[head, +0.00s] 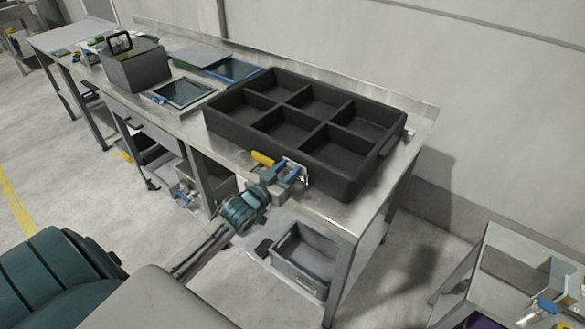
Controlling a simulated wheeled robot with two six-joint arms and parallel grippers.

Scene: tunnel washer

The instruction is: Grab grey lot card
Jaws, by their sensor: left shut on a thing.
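My left gripper (292,175) is at the front edge of the bench, just in front of the black compartment tray. It is shut on a small, flat, pale grey piece (301,168), which looks like the grey lot card. The fingers hide part of it, and no print on it can be read. A small yellow piece (262,158) shows beside the gripper, close to the tray's front wall. My right gripper is not in view.
The black tray (355,176) has several empty compartments. A grey bin (304,262) sits on the lower shelf. A steel cart (510,262) stands at the right.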

